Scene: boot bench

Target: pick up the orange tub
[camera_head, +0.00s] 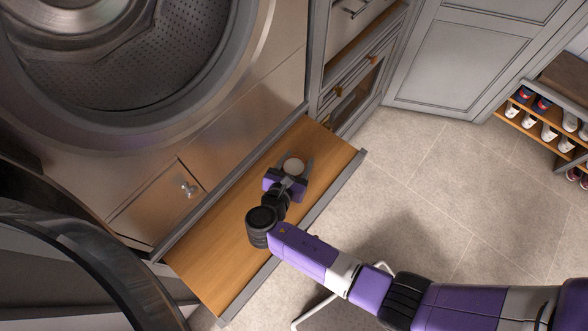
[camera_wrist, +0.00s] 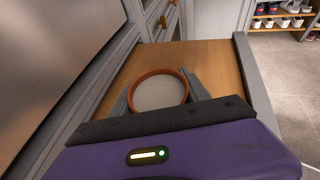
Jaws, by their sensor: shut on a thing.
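The orange tub (camera_wrist: 159,74) is between my gripper's fingers, seen from above in the wrist view as a round orange rim with a pale inside. In the head view the tub (camera_head: 293,166) shows as a small pale disc with an orange-brown rim. My gripper (camera_head: 295,167) is over the wooden bench top and shut on the tub, with one finger on each side; it also shows in the wrist view (camera_wrist: 160,96). The tub's lower part is hidden, so I cannot tell whether it touches the wood.
The wooden bench top (camera_head: 215,265) has grey edging and lies along a metal-fronted machine (camera_head: 140,75) with a round opening. Grey cabinets (camera_head: 455,60) stand behind. A shoe rack (camera_head: 545,120) with several shoes is at the right. The tiled floor (camera_head: 440,170) between is clear.

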